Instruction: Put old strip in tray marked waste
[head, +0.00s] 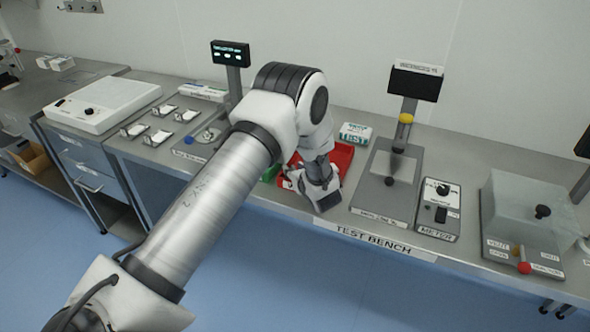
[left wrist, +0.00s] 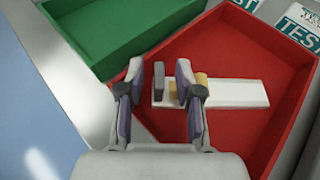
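A red tray (head: 341,163) sits on the bench beneath my left gripper (head: 322,196) in the head view; the red tray (left wrist: 225,45) fills much of the left wrist view. A white strip (left wrist: 237,93) with tan and dark parts near its left end lies in the red tray. My left gripper (left wrist: 170,80) is over that left end, with a gap between its fingers. The fingers hide part of the strip. A green tray (left wrist: 120,32) stands beside the red one. No waste marking is readable. My right gripper is not in view.
A TEST box (head: 355,133) stands behind the red tray. A flat grey fixture with a post (head: 385,185), a meter (head: 438,208) and a clear-covered box (head: 520,215) are to the right. Small white-topped stands (head: 160,137) are at left. My left arm crosses the bench front.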

